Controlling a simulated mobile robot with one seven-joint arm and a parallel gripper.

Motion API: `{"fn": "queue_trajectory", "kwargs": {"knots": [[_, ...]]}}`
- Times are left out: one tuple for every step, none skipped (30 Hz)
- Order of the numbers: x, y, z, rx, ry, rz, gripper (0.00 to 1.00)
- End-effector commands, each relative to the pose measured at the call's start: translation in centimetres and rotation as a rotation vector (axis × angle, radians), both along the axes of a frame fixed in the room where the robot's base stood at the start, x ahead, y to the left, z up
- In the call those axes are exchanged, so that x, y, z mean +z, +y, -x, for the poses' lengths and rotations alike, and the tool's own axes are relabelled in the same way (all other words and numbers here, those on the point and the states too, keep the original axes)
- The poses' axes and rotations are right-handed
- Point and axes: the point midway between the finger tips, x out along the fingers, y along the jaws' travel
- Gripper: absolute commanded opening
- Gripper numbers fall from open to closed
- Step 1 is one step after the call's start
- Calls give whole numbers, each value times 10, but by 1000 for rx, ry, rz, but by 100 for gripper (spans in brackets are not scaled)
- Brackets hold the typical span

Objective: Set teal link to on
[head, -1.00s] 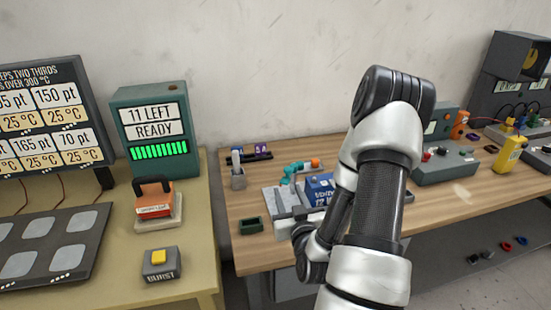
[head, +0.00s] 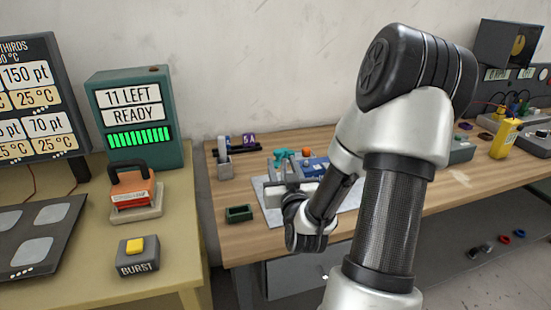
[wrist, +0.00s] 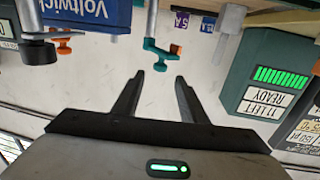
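The teal link (head: 283,153) is a small bent teal lever on the fixture on the wooden bench. In the wrist view, a teal piece with an orange end (wrist: 157,52) hangs from a grey rod, just beyond my fingertips. My gripper (wrist: 159,76) is open and empty, its two black fingers spread with a gap between them and the teal piece. In the head view my arm hides most of the gripper and part of the fixture. I cannot read the link's on or off position.
A small green tray (head: 240,213) sits on the bench. A green display unit (head: 136,118) stands at the left.

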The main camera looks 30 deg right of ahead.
Motion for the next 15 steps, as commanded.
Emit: {"fn": "queue_trajectory", "kwargs": {"knots": [[1, -5, -10, -1, -2, 0, 39], [1, -7, -15, -1, -3, -1, 39], [1, -9, -22, -1, -2, -2, 39], [1, -12, -28, -1, -3, -3, 39], [1, -14, -33, -2, -2, -2, 39], [1, -17, -41, -1, -2, -1, 39], [1, -20, -46, -2, -3, -1, 39], [0, -22, -52, -1, -2, -2, 39], [1, -25, -60, -1, -3, -2, 39], [0, -27, -65, -1, -2, -2, 39], [0, -29, -71, -1, -2, -2, 39], [0, -32, -77, -1, -2, -1, 39], [0, -34, -82, -1, -2, -1, 39], [0, -35, -86, -1, -2, -1, 39], [0, -37, -91, -1, -2, -1, 39]]}}
